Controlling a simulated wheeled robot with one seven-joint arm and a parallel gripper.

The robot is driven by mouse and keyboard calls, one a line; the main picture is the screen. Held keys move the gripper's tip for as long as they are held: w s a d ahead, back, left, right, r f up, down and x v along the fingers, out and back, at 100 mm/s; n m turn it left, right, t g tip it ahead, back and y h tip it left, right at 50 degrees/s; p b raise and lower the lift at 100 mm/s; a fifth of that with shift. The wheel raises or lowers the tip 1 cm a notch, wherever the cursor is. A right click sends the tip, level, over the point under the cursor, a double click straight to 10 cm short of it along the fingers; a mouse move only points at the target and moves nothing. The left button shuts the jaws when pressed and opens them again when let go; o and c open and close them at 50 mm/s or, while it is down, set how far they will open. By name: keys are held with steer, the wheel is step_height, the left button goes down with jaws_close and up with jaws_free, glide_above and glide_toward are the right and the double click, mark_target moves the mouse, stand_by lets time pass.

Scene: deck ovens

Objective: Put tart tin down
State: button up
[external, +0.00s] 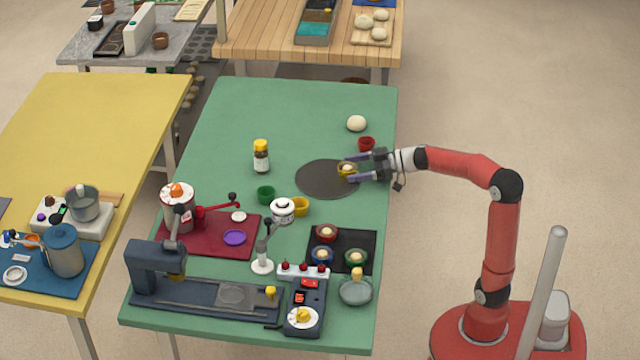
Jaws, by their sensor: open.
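A small yellow tart tin (347,169) with pale filling is at the right part of a dark round mat (318,181) on the green table. My gripper (358,169) reaches in from the right, with its two fingers on either side of the tin. The fingers are open. Part of the tin is hidden by the fingers, and I cannot tell whether either one touches it. The tin looks upright and appears to be on the mat.
A red cup (366,144) and a dough ball (356,123) stand just behind my gripper. A yellow-capped jar (261,156) is left of the mat. A black tray (368,240) with several filled tins is nearer the front. The left of the mat is bare.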

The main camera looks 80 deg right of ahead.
steer(key=b+v, duration=0.2)
steer(key=v, duration=1)
steer(key=shift+r, duration=0.1)
